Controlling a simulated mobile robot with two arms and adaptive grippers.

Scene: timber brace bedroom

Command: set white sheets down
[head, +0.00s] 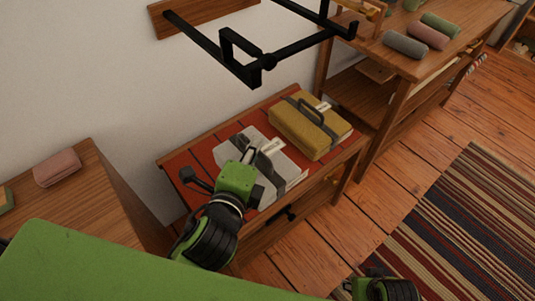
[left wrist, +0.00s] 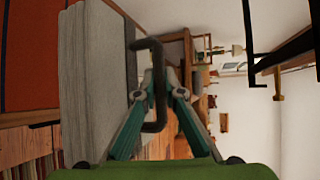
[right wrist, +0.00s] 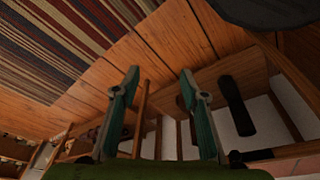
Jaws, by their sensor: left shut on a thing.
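The white sheets (head: 272,158) are a pale folded bundle with a grey strap, a tag and a dark handle. They are at the left part of the red-topped bench (head: 203,155), beside a yellow bundle (head: 308,128). My left gripper (head: 249,156) is over them, shut on their handle (left wrist: 156,85); the pale layers (left wrist: 88,85) fill the left of the left wrist view. The bundle appears at the red top, but I cannot tell whether it touches. My right gripper (right wrist: 160,82) is open and empty, away from the bench; its arm shows at the head view's bottom edge.
A black wall bracket (head: 262,62) juts out above the bench. A wooden table with rolled cloths (head: 405,44) stands at the right, a cabinet with a pink bundle (head: 57,167) at the left. A striped rug (head: 470,225) lies on the open floor.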

